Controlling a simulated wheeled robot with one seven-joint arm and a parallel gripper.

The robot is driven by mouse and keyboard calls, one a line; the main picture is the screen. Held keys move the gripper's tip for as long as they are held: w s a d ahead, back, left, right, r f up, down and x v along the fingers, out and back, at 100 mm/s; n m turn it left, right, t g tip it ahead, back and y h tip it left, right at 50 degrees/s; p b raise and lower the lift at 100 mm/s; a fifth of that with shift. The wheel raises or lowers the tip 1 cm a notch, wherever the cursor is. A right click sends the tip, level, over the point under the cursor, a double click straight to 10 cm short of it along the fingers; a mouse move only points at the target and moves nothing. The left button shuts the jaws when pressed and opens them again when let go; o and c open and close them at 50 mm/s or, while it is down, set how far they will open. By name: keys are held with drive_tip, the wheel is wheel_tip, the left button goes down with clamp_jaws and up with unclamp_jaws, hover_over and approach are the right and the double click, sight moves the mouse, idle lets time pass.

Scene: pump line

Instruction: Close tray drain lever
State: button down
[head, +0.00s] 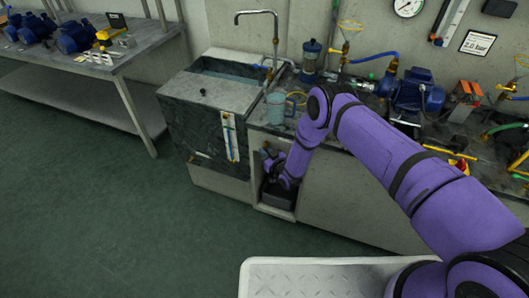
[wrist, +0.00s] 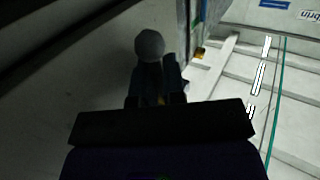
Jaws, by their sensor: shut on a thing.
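My gripper (wrist: 157,90) shows in the wrist view as two dark fingers, dimly lit. They are shut on a thin part, of which a small yellow bit (wrist: 162,100) shows between them; this looks like the tray drain lever. A grey round knob (wrist: 150,45) stands just beyond the fingertips. In the head view my purple arm reaches down into the open recess below the counter, left of the middle. The lever is hidden there, and the lever's angle cannot be told.
A dark bin (head: 279,198) sits at the bottom of the recess under my wrist. A stone sink (head: 205,105) with a gauge strip (head: 229,138) stands just left. The green floor in front is clear.

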drive_tip(key=g+h, duration=0.1)
drive_tip(key=n, duration=0.1)
drive_tip(key=n+g+h, duration=0.1)
drive_tip(key=shift+s+d+r+g+h, duration=0.15)
drive_tip(key=shift+s+d+g+h, duration=0.15)
drive_tip(key=shift+d, duration=0.1)
drive_tip(key=n+g+h, duration=0.1)
drive_tip(key=h, duration=0.1)
drive_tip(key=d+r+n+g+h, duration=0.1)
drive_tip(key=h, duration=0.1)
drive_tip(key=n+g+h, duration=0.1)
drive_tip(key=h, duration=0.1)
drive_tip(key=shift+s+d+r+g, duration=0.15)
drive_tip(key=shift+d+r+g, duration=0.05)
drive_tip(key=shift+d+g, duration=0.1)
idle(0.5)
drive_tip(key=c, duration=1.5)
unclamp_jaws()
drive_tip(key=v, duration=1.1)
drive_tip(key=shift+a, duration=0.25)
